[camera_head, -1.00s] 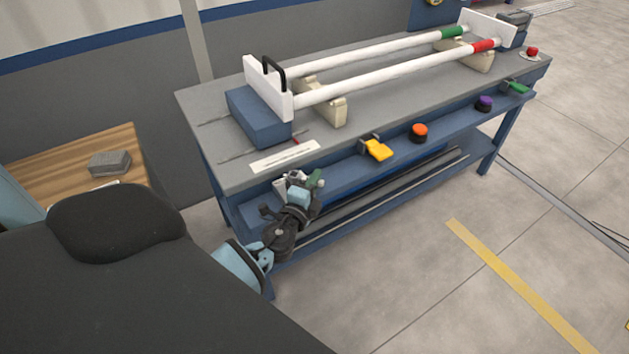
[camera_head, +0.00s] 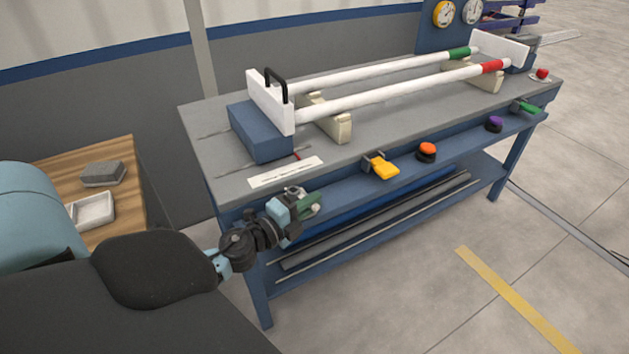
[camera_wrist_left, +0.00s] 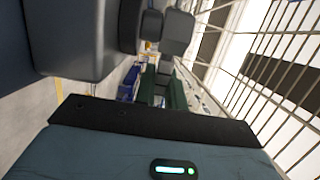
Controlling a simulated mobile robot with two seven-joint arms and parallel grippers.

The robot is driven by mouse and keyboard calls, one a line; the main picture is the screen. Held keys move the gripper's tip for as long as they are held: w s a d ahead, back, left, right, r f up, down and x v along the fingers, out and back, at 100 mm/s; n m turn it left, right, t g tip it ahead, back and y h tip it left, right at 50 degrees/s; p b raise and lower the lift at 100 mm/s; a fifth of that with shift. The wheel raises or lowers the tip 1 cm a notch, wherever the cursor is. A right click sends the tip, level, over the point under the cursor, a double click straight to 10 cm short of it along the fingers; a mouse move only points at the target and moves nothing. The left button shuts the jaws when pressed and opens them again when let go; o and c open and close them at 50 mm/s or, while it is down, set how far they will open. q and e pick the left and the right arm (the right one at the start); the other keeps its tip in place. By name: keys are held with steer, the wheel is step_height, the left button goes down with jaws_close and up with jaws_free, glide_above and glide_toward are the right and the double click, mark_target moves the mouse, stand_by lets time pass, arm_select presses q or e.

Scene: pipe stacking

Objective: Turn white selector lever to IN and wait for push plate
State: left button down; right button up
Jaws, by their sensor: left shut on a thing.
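My left gripper (camera_head: 305,206) is at the front edge of the workbench, near its left end. Its green fingers are shut around the white selector lever (camera_head: 316,209), of which only a small pale end shows. The lever's grey bracket sits just behind the fingers; the IN mark cannot be read. In the left wrist view the green fingers (camera_wrist_left: 164,92) are close together, and the lever cannot be made out. The white push plate (camera_head: 271,100) with a black handle stands upright at the blue block, by the near pipe ends. My right gripper is not in view.
Two white pipes, one green-banded (camera_head: 459,53) and one red-banded (camera_head: 492,67), lie on cream supports. A yellow lever (camera_head: 385,170), an orange button (camera_head: 427,149), a purple button (camera_head: 494,123) and a green lever (camera_head: 525,107) line the front edge. The floor before the bench is clear.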

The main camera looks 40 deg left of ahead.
arm_select(q)
steer(key=c, duration=1.5)
jaws_free()
steer(key=shift+o, duration=0.2)
steer(key=s+b, duration=0.1)
steer(key=s, duration=0.6)
steer(key=shift+s+a, duration=0.4)
steer(key=shift+c, duration=0.4)
